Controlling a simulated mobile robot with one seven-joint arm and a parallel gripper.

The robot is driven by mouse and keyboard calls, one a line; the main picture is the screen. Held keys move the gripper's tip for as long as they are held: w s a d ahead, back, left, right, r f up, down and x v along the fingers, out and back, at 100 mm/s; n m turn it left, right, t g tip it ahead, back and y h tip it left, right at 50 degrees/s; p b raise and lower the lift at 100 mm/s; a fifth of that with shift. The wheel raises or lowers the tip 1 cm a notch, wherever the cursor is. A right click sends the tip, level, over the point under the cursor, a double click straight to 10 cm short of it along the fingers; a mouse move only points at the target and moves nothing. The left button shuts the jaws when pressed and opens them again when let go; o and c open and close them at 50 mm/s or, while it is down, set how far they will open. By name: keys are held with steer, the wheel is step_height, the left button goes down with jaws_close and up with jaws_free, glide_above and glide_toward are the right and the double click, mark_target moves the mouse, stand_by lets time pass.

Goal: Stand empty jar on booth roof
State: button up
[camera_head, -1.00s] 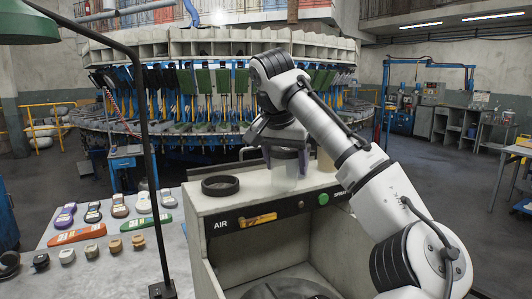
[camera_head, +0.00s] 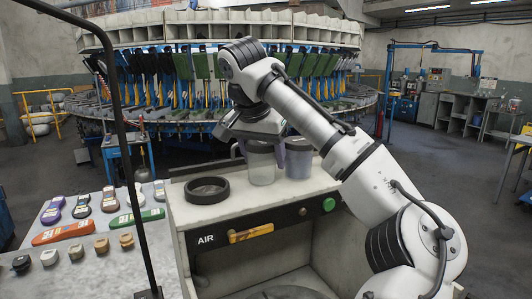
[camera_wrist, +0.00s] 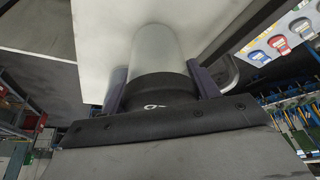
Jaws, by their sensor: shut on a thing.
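The clear empty jar (camera_head: 261,166) is upright between the fingers of my gripper (camera_head: 261,150), which is shut on its upper part. The jar is over the pale booth roof (camera_head: 230,207); its bottom looks at or very near the surface, but contact is not clear. In the wrist view the jar (camera_wrist: 154,48) shows as a pale grey cylinder between the two fingers of my gripper (camera_wrist: 160,85).
A black ring (camera_head: 207,190) lies on the roof left of the jar. A greyish container (camera_head: 299,160) stands close on the right, partly behind a finger. A dark pole (camera_head: 130,160) rises at left. Soles and small blocks cover the left table (camera_head: 75,268).

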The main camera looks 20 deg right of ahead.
mark_target(258, 146)
steer(key=shift+s+d+r, duration=0.15)
steer(key=shift+s+r, duration=0.1)
steer(key=shift+s, duration=0.35)
steer(key=shift+w+a+f, duration=0.2)
steer(key=shift+w+f, duration=0.05)
steer(key=shift+w, duration=0.1)
steer(key=shift+s+f, duration=0.1)
steer(key=shift+s, duration=0.05)
steer(key=o, duration=1.1)
steer(key=shift+r, duration=0.3)
steer(key=shift+b+v, duration=0.3)
steer(key=shift+v, duration=3.3)
